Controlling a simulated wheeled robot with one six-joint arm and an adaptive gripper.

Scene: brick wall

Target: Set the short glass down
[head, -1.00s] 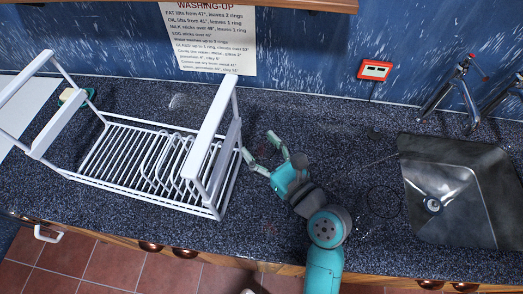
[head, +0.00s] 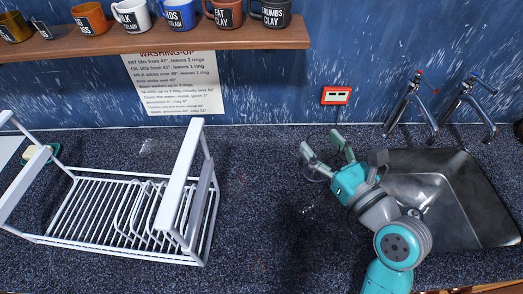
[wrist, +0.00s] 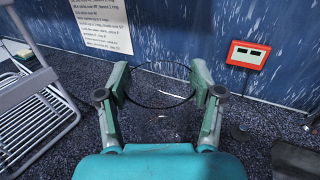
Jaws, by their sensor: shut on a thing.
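The short glass is clear and hard to see. In the wrist view the glass (wrist: 160,98) shows as a thin round rim between my two fingers. My gripper (wrist: 160,88) is shut on it, with one finger on each side. In the head view my gripper (head: 324,150) holds the glass (head: 320,168) over the dark speckled counter (head: 265,195), between the dish rack and the sink. The glass's base is too faint to tell whether it touches the counter.
A white dish rack (head: 170,195) stands to the left. A steel sink (head: 440,195) with two taps (head: 412,105) is to the right. A shelf of mugs (head: 150,42) hangs above. Counter between rack and gripper looks clear.

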